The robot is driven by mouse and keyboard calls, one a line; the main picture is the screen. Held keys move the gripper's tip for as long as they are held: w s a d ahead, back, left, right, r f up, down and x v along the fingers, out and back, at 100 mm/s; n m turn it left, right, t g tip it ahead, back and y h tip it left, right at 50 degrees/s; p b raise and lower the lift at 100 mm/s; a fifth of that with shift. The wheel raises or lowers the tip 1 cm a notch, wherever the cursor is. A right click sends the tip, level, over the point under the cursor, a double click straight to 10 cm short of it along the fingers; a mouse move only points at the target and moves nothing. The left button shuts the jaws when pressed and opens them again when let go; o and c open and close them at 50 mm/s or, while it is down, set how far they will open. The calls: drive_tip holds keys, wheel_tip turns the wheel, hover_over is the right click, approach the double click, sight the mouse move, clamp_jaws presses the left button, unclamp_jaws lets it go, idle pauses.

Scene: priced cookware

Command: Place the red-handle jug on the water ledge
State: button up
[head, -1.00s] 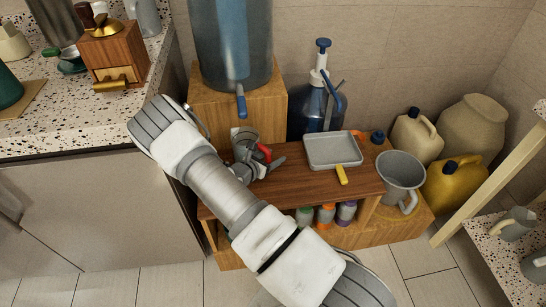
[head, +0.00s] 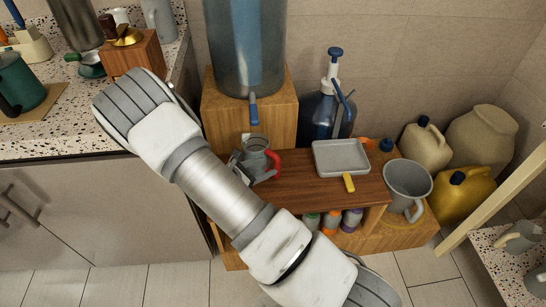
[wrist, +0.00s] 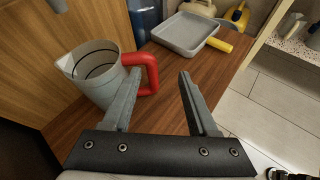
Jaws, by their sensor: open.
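The red-handle jug (head: 256,150) is a grey, open-topped jug standing upright on the brown wooden ledge (head: 310,191), just below the tap of the blue water tank. In the wrist view the jug (wrist: 92,72) is at the left, with its red handle (wrist: 152,73) facing right. My gripper (wrist: 160,98) is open and has nothing clamped between its fingers. Its left finger is close to the handle; I cannot tell whether they touch. In the head view my gripper (head: 250,170) is low in front of the jug, partly hidden by my wrist.
A grey tray with a yellow handle (head: 341,157) lies on the ledge to the right. A grey jug (head: 407,184) stands beyond it, near a yellow can (head: 461,190). The blue water tank (head: 240,45) rises behind. A speckled counter (head: 75,132) is at left.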

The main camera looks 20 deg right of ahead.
drive_tip(key=s+d+r+m+g+y, duration=0.2)
drive_tip(key=s+r+m+g, duration=0.15)
drive_tip(key=r+m, duration=0.55)
drive_tip(key=s+a+r+m+t+y, duration=0.1)
drive_tip(key=s+a+r+m+y, duration=0.1)
drive_tip(key=s+r, duration=0.4)
drive_tip(key=s+a+r+m+t+y, duration=0.1)
drive_tip(key=s+a+r+m+y, duration=0.2)
drive_tip(key=s+r+m, duration=0.3)
drive_tip(key=s+a+r+m+t+y, duration=0.2)
drive_tip(key=s+a+r+m+y, duration=0.1)
drive_tip(key=s+r, duration=0.5)
drive_tip(key=shift+s+r+m+y, duration=0.25)
drive_tip(key=shift+r+m+y, duration=0.5)
drive_tip(key=shift+r, duration=0.95)
wheel_tip(320, 180, up, 18)
drive_tip(key=p, duration=1.8)
drive_tip(key=shift+r, duration=0.25)
drive_tip(key=shift+d, duration=0.15)
